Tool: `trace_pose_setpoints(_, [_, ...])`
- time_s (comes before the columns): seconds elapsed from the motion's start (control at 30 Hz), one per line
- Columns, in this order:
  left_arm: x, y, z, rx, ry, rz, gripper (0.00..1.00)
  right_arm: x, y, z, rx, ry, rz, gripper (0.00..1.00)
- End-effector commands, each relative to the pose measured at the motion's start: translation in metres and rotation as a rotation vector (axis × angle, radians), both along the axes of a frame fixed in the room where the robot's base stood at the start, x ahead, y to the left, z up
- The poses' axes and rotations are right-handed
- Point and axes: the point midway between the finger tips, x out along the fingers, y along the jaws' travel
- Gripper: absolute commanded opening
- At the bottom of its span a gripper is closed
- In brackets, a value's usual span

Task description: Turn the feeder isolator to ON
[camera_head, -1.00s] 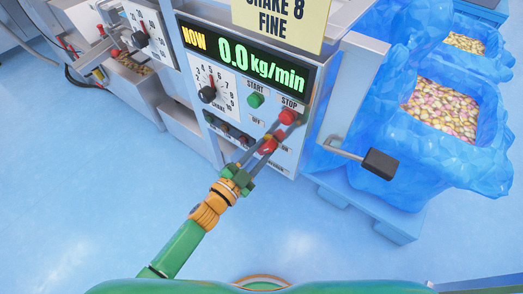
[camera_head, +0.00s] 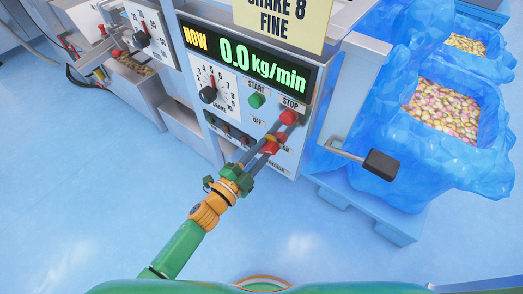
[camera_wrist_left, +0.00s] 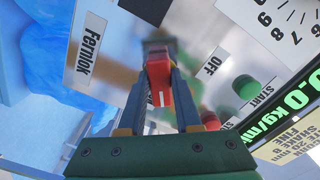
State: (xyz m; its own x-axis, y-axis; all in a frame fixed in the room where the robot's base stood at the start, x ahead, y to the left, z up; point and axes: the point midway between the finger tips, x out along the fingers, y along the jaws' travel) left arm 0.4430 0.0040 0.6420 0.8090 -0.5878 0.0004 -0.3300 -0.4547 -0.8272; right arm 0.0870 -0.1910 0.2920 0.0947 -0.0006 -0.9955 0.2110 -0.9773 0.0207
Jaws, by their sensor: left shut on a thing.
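The feeder isolator is a red handle (camera_head: 270,148) on the lower right of the grey control panel. My left gripper (camera_head: 272,142) reaches up to it from below, its fingers shut on the handle. In the left wrist view the red handle (camera_wrist_left: 158,82), with a white line on it, sits between the fingertips. An OFF label (camera_wrist_left: 213,62) is to its right there. The ON label is mostly hidden in the head view, and I cannot tell exactly where the handle points. My right gripper is not in view.
A red STOP button (camera_head: 288,117) is just above the fingers, with a green START button (camera_head: 257,100) to its left. The display (camera_head: 246,55) reads 0.0 kg/min. A dial (camera_head: 208,95) is at left. A black-ended lever (camera_head: 381,164) sticks out at right, before blue-lined bins (camera_head: 400,160).

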Motion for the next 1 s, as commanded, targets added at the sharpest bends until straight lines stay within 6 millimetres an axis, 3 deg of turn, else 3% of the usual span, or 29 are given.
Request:
trace_pose_setpoints(0.2, [0.000,0.000,0.000,0.002,-0.002,0.000,0.00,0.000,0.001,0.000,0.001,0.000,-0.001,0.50])
trace_pose_setpoints(0.23, [0.000,0.000,0.000,0.002,-0.002,0.000,0.41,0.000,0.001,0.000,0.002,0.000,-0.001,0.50])
trace_pose_setpoints(0.3, [0.000,0.000,0.000,0.002,-0.002,0.000,0.59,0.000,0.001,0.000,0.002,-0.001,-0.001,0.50])
trace_pose_setpoints(0.33, [0.000,0.000,0.000,0.002,-0.001,0.000,0.62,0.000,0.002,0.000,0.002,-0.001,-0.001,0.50])
trace_pose_setpoints(0.63, [-0.003,0.002,0.000,0.002,0.001,0.000,0.62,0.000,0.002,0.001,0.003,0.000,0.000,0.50])
trace_pose_setpoints(1.0, [-0.055,0.040,0.000,0.001,0.002,0.000,0.62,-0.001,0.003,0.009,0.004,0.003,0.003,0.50])
